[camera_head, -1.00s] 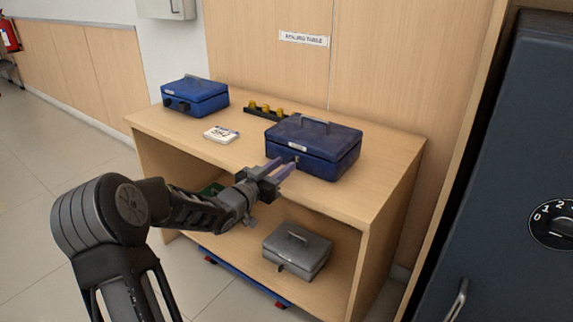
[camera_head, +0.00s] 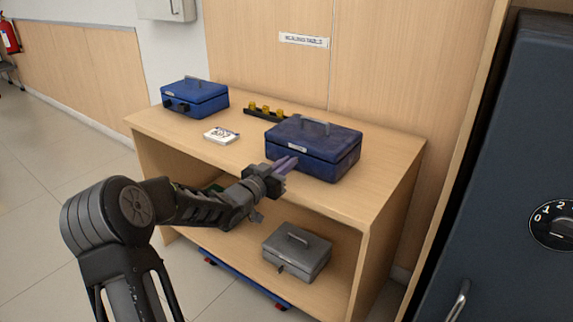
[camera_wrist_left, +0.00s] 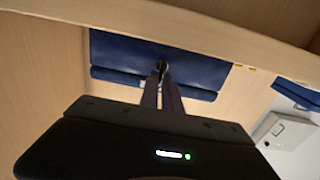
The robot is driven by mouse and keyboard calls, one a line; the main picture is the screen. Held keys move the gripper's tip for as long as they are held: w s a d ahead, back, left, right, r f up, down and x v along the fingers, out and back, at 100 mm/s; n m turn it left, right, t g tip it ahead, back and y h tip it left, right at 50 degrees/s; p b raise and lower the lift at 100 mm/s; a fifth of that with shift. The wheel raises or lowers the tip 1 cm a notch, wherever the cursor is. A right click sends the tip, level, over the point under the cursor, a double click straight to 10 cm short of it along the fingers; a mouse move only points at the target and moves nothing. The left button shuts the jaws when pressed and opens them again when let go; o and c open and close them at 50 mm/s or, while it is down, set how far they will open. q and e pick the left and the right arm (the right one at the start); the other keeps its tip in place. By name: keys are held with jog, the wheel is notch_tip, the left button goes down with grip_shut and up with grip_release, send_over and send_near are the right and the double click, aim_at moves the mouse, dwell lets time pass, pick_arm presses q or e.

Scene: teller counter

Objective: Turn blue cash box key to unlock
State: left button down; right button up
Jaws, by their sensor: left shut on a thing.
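The near blue cash box (camera_head: 330,160), with a grey handle on its lid, stands closed on the table's right part. My left gripper (camera_head: 293,160) is at its front face, shut, with the fingertips at the lock. In the left wrist view, the blue cash box (camera_wrist_left: 120,52) shows behind the two fingers, whose tips (camera_wrist_left: 163,72) meet at a small dark key or lock at the box's front. The key itself is mostly hidden between the fingertips. A second blue cash box (camera_head: 196,98) stands at the table's back left. My right gripper is not in view.
The wooden table (camera_head: 385,165) holds a stack of cards or notes (camera_head: 221,135) and a black tray with yellow pieces (camera_head: 265,112). A grey cash box (camera_head: 297,252) sits on the lower shelf. A dark safe (camera_head: 500,170) stands at the right.

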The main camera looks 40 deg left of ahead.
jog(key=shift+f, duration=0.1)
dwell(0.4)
pick_arm(q)
jog(key=m+b, duration=0.2)
jog(key=b, duration=0.1)
jog(key=shift+d+f, duration=0.2)
jog(key=m+b, duration=0.8)
jog(key=b, duration=0.1)
jog(key=d+f+m+b, duration=0.1)
jog(key=m+b, duration=0.3)
jog(key=shift+m, duration=0.3)
jog(key=shift+m+b, duration=1.55)
jog(key=shift+m, duration=0.15)
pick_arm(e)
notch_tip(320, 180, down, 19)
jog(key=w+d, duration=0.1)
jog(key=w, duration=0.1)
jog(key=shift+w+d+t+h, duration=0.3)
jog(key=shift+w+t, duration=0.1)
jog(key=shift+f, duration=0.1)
pick_arm(q)
jog(key=c, duration=1.6)
grip_release()
jog(key=shift+o, duration=0.2)
jog(key=shift+s+a+r, duration=0.1)
